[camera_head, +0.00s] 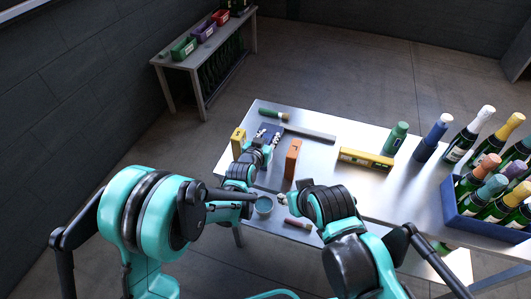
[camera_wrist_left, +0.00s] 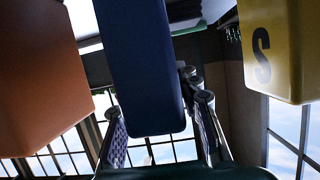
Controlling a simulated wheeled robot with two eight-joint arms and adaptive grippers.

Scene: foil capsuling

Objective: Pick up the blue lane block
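The blue lane block (camera_head: 270,130) stands on the metal table between the yellow block (camera_head: 238,143) and the orange block (camera_head: 292,159). My left gripper (camera_head: 267,140) is at the blue block and partly hides it. In the left wrist view the blue block (camera_wrist_left: 142,65) reaches down between my left gripper's fingers (camera_wrist_left: 162,135), which stand apart. A gap shows by the right finger; contact on the left side is unclear. My right gripper (camera_head: 284,199) is over the table's near edge, away from the blue block, its opening too small to tell.
In the left wrist view the orange block (camera_wrist_left: 40,75) and the yellow block (camera_wrist_left: 281,50) flank the blue one closely.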

